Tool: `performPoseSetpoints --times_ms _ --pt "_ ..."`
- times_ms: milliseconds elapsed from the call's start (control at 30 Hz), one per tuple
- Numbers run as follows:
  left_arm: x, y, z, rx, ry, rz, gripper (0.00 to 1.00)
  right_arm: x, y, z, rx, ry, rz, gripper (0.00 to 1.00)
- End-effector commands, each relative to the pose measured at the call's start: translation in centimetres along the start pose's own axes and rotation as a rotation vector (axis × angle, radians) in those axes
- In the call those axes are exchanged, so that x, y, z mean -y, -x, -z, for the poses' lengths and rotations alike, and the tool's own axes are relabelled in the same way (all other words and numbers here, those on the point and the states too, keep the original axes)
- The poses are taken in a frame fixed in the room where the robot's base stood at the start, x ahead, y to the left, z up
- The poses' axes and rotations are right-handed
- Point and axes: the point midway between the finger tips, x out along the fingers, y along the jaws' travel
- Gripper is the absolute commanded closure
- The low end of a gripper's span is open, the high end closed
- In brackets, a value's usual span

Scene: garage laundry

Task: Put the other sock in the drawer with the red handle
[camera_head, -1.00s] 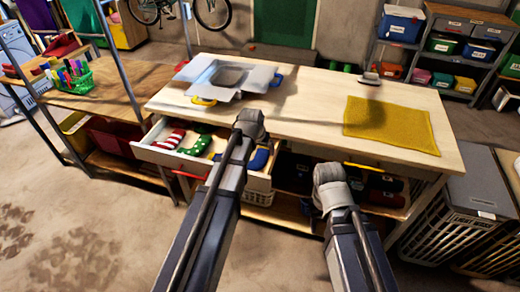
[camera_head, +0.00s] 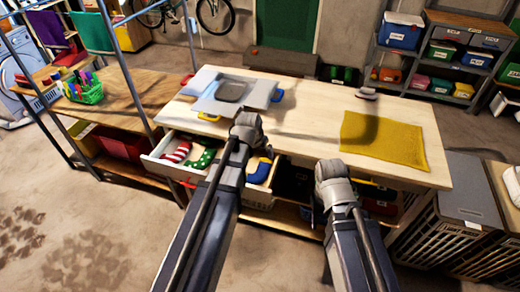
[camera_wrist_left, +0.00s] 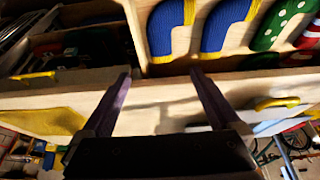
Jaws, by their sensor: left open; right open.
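A pulled-out drawer (camera_head: 160,169) at the table's left front holds a red-striped sock (camera_head: 176,152), a green dotted sock (camera_head: 202,158) and blue-and-yellow socks (camera_head: 259,170). The left wrist view shows two blue-and-yellow socks (camera_wrist_left: 164,32) (camera_wrist_left: 224,26) side by side, with the green dotted sock (camera_wrist_left: 280,22) beside them. My right gripper (camera_head: 330,172) is open, right of the drawer.
The wooden tabletop (camera_head: 310,125) carries a grey-white flat item (camera_head: 205,98) with coloured handles, a yellow cloth (camera_head: 385,140) and a small object (camera_head: 367,93). A lower table (camera_head: 140,92) with a green basket (camera_head: 85,88) stands left. Dark bins (camera_head: 470,190) stand right.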

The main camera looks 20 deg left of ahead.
Motion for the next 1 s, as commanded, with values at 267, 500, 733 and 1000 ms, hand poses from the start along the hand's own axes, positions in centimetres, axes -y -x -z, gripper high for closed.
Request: performPoseSetpoints --times_ms 267,500,733,1000 --pt "0.0 2.0 0.0 0.0 0.0 0.0 0.04 -0.2 1.8 -0.1 0.0 0.0 0.0 0.5" --pt "-6.0 3.1 -5.5 0.129 -0.099 -0.014 0.04 -0.2 1.7 -0.1 0.0 0.0 0.0 0.5" --pt "-12.5 6.2 -14.8 0.347 -0.255 0.014 0.04 -0.2 1.7 -0.1 0.0 0.0 0.0 0.5" --pt "-14.1 7.8 -18.3 0.436 -0.314 0.045 0.04 -0.2 1.7 -0.1 0.0 0.0 0.0 0.5"
